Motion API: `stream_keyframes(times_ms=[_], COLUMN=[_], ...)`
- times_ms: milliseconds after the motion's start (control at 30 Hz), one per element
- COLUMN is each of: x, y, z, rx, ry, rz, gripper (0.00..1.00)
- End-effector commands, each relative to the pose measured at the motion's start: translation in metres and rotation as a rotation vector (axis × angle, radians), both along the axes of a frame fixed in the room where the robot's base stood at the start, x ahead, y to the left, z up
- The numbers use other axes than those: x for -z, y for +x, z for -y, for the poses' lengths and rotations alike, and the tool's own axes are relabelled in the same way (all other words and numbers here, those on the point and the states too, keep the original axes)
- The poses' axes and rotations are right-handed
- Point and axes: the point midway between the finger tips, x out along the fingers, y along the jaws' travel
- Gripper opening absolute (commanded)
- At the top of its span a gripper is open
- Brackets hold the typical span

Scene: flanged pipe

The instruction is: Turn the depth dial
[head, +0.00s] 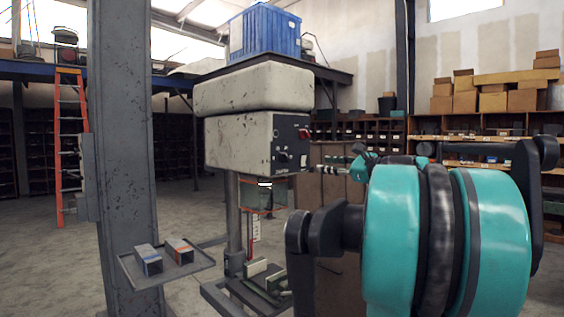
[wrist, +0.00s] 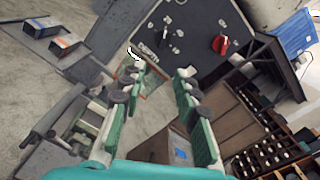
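The drill press (head: 245,145) has a dark control panel (head: 291,150) on its right face. The depth dial (head: 283,157) appears as a small dark knob with pale marks, low on that panel.
A tray (head: 133,270) with two small boxes sticks out from a grey column (head: 122,150) at left. The press table and vise (head: 265,285) stand below the drill head. Shelves with cardboard boxes (head: 495,100) line the back right. Open floor lies at left.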

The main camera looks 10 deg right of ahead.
Motion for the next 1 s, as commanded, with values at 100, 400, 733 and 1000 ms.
stream_keyframes(times_ms=[100, 400, 733, 1000], x=[-0.008, -0.007, -0.007, -0.007], y=[0.005, 0.043, 0.096, 0.13], z=[0.001, -0.029, -0.068, -0.092], rx=[0.005, 0.0, 0.0, 0.003], ry=[0.027, 0.024, 0.023, 0.023], rz=[0.002, 0.002, 0.002, 0.003], gripper=[0.31, 0.31, 0.31, 0.31])
